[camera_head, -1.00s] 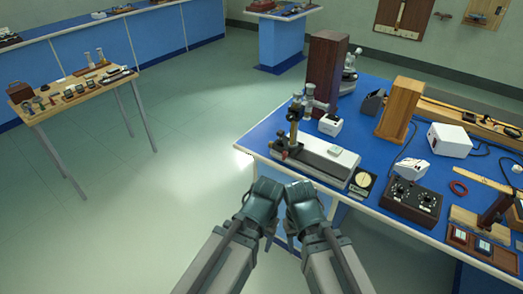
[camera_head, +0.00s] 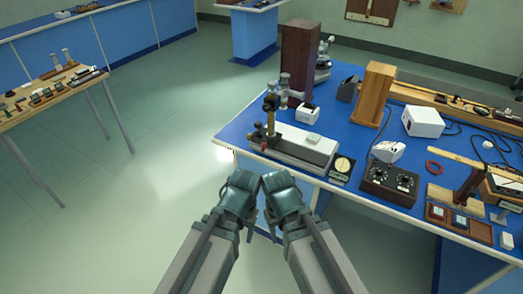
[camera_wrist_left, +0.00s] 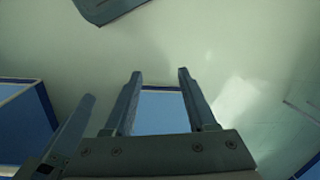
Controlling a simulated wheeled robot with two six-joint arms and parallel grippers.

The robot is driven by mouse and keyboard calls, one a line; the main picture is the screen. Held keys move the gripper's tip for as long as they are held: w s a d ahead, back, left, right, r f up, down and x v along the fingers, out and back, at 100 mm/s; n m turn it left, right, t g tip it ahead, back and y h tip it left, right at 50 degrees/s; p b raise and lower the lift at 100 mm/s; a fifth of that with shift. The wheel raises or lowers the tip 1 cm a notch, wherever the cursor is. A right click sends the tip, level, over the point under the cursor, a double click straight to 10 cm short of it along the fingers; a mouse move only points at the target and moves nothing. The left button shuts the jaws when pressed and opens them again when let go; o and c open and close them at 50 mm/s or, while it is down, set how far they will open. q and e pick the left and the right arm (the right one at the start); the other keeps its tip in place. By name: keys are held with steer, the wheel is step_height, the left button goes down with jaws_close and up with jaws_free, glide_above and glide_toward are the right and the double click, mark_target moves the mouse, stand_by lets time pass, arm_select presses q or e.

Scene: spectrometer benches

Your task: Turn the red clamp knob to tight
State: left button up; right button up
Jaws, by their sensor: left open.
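A bench instrument (camera_head: 293,147) with a pale grey base and an upright brass-and-dark post stands near the left corner of the blue-topped bench. Small red parts (camera_head: 263,147) show low at its left end; one may be the clamp knob, but its setting is too small to tell. My left gripper (camera_head: 250,226) hangs in front of the bench, below and apart from the instrument. In the left wrist view its two fingers (camera_wrist_left: 160,76) are apart with nothing between them. My right gripper (camera_head: 272,226) is beside it, its fingers mostly hidden by its wrist.
A small wooden table (camera_head: 40,98) stands at left. The floor between is clear.

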arm_select(q)
steer(key=w+a+f+n+h+b, duration=0.1)
steer(key=w+a+f+b, duration=0.15)
steer(key=f+b, duration=0.45)
steer(key=w+a+f+n+b, duration=0.1)
steer(key=w+a+f+b, duration=0.15)
steer(key=f+b, duration=0.45)
steer(key=n+t+h+b, duration=0.8)
steer(key=n+t, duration=0.8)
steer(key=n, duration=1.3)
glide_toward(262, 149)
steer(key=shift+h, duration=0.6)
steer(key=x, duration=0.3)
steer(key=p+x, duration=0.1)
steer(key=x, duration=0.5)
steer(key=shift+w+a+f, duration=0.15)
steer(key=shift+w+f, duration=0.1)
steer(key=shift+w, duration=0.1)
jaws_close()
